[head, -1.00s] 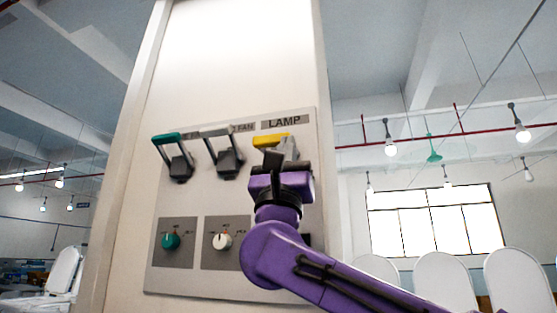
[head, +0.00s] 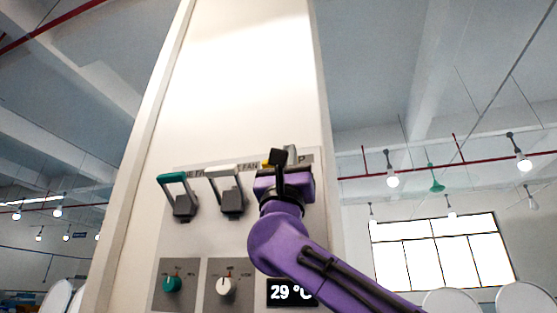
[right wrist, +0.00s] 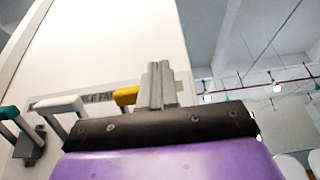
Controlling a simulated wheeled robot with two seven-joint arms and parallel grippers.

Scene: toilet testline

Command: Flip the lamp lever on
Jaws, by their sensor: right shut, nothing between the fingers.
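The lamp lever is the yellow-topped one at the right of the row, under the LAMP label (head: 303,158). Only a bit of its yellow handle (head: 266,163) shows in the head view; my gripper hides the rest. The yellow handle also shows in the right wrist view (right wrist: 126,95), just left of the fingers. My purple right gripper (head: 287,155) is shut and empty, with its fingers pointing up in front of the lever's right side. Its closed grey fingers also show in the right wrist view (right wrist: 159,85). I cannot tell whether they touch the lever. My left gripper is out of view.
A teal-handled lever (head: 178,194) and a white-handled fan lever (head: 228,192) stand left of the lamp lever. Below are a teal knob (head: 172,284), a white knob (head: 225,286) and a 29 °C display (head: 291,292). Right of the panel column is open room.

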